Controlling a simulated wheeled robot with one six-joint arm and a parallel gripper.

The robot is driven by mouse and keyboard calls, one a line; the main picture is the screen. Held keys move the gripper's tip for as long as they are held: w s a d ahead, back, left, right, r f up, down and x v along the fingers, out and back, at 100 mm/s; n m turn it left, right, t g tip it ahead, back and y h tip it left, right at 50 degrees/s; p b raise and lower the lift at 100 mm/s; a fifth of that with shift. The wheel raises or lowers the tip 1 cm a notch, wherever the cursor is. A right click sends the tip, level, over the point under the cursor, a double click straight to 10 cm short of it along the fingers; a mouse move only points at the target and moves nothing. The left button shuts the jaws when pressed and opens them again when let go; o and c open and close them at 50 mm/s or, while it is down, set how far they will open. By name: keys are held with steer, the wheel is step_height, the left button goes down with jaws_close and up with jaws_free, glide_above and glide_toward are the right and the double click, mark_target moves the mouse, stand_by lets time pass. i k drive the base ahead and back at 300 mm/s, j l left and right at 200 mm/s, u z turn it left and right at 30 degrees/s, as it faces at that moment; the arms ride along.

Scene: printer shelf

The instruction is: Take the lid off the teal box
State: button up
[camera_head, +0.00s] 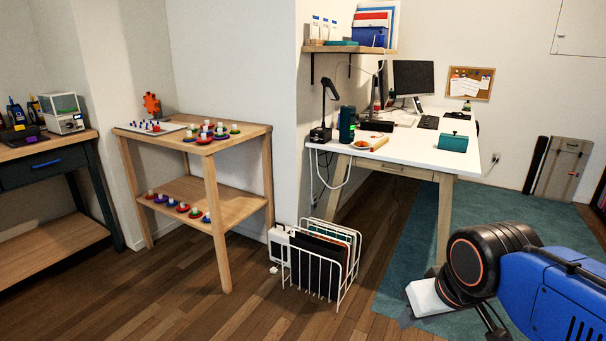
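A teal box (453,142) sits near the front right edge of the white desk (405,153). It is small in this view, and I cannot make out the line between its lid and body. My gripper (418,303) is at the lower right, well in front of the desk and apart from the box. A pale white part shows at its end. I cannot tell whether the fingers are open or shut, or whether anything is between them.
A white wire rack (318,268) stands on the floor at the desk's left. Open floor and a teal rug (400,260) lie in front.

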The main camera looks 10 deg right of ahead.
mark_target(444, 134)
steer(key=i+l, duration=0.3)
steer(key=i+l+u, duration=0.1)
steer(key=i+l, duration=0.25)
steer(key=l, duration=0.15)
steer(key=i+l, duration=0.3)
steer(key=l, duration=0.15)
steer(key=i+l+u, duration=0.1)
steer(key=i+l, duration=0.2)
steer(key=l, duration=0.1)
